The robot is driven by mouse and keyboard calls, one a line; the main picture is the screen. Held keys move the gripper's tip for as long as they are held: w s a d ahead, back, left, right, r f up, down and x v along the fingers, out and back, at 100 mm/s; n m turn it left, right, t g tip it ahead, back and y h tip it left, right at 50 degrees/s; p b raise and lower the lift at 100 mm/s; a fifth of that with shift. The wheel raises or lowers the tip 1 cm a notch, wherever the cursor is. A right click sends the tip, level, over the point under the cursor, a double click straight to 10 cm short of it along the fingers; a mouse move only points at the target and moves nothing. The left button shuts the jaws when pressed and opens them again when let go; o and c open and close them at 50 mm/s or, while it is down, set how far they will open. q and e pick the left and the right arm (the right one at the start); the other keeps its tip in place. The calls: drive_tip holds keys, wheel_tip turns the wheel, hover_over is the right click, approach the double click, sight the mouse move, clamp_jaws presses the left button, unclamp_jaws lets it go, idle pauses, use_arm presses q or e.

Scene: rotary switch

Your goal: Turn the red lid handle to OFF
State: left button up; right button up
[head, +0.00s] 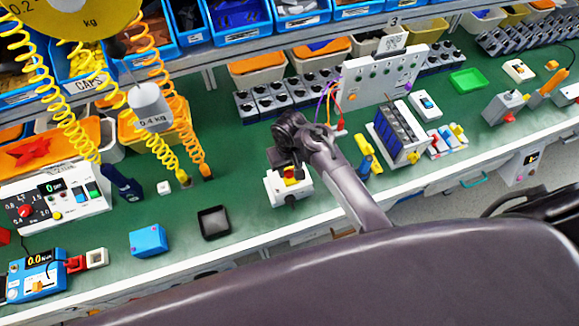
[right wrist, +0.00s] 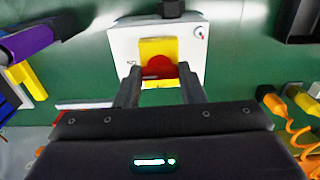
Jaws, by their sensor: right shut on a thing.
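The switch box (head: 276,197) is a small white box on the green bench, near the middle of the head view. It also shows in the right wrist view (right wrist: 120,45), with a yellow plate (right wrist: 158,47) and the red handle (right wrist: 160,66) on it. My right gripper (right wrist: 159,76) is at the box, its two fingers on either side of the red handle and shut on it. In the head view my right gripper (head: 284,160) hides part of the box top. Small lettering sits left of the handle but is hard to read. My left gripper is not in view.
A black tray (head: 214,223) and a blue box (head: 148,241) stand left of the switch box. A yellow and blue tool (head: 368,155) and a rack (head: 400,135) stand to its right. Coiled yellow cords (head: 160,145) hang at the left.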

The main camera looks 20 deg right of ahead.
drive_tip(key=shift+n, duration=0.3)
drive_tip(key=n, duration=1.3)
drive_tip(key=shift+n, duration=2)
drive_tip(key=o, duration=1)
